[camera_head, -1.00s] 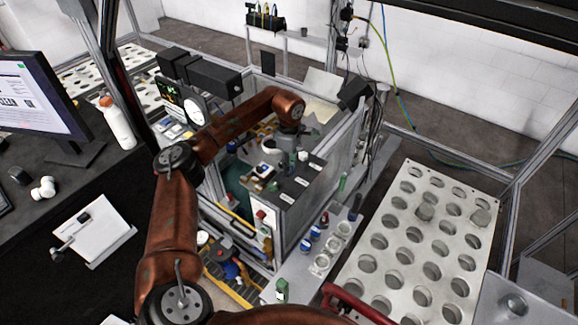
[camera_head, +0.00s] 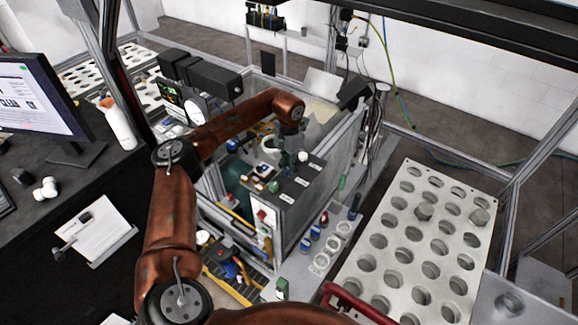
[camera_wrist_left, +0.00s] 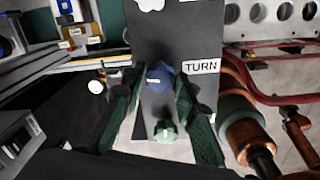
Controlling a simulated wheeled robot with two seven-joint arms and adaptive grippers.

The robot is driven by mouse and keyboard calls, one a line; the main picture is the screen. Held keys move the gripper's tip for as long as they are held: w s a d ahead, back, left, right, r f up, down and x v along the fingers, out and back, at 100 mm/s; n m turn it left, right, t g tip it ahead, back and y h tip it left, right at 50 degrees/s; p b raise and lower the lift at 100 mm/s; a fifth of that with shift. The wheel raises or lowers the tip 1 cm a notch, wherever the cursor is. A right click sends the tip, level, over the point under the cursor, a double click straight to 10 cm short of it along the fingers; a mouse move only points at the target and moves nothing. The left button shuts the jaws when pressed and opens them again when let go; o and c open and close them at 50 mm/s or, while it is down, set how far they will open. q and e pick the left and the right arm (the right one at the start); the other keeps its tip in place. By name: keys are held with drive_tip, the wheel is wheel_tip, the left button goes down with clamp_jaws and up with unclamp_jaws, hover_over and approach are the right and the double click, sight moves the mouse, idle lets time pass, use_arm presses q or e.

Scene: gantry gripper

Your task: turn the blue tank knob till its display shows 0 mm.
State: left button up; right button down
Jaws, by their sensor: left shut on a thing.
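The blue tank knob (camera_wrist_left: 160,76) shows in the left wrist view on a dark grey panel, beside a white label reading TURN (camera_wrist_left: 201,66). My left gripper (camera_wrist_left: 160,86) has its dark green fingers on either side of the knob and is shut on it. In the head view my left gripper (camera_head: 286,158) points down at the grey panel (camera_head: 287,187), and the knob is hidden there or too small to make out. I cannot read the knob's display in these views. My right gripper is not in view.
A green knob (camera_wrist_left: 165,131) sits near the blue one in the left wrist view. In the head view, a perforated white rack (camera_head: 395,258) stands to the right. A desk with a monitor (camera_head: 35,97) and white bottle (camera_head: 117,123) is on the left.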

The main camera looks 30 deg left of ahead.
use_arm(q)
drive_tip(key=n, duration=0.3)
drive_tip(key=shift+r+n, duration=0.1)
drive_tip(key=shift+n, duration=0.2)
drive_tip(key=shift+a+n+p, duration=0.1)
drive_tip(key=shift+n+p, duration=0.35)
drive_tip(key=shift+n, duration=1.55)
drive_tip(key=o, duration=1.1)
drive_tip(key=shift+o, duration=0.2)
wheel_tip(320, 180, up, 12)
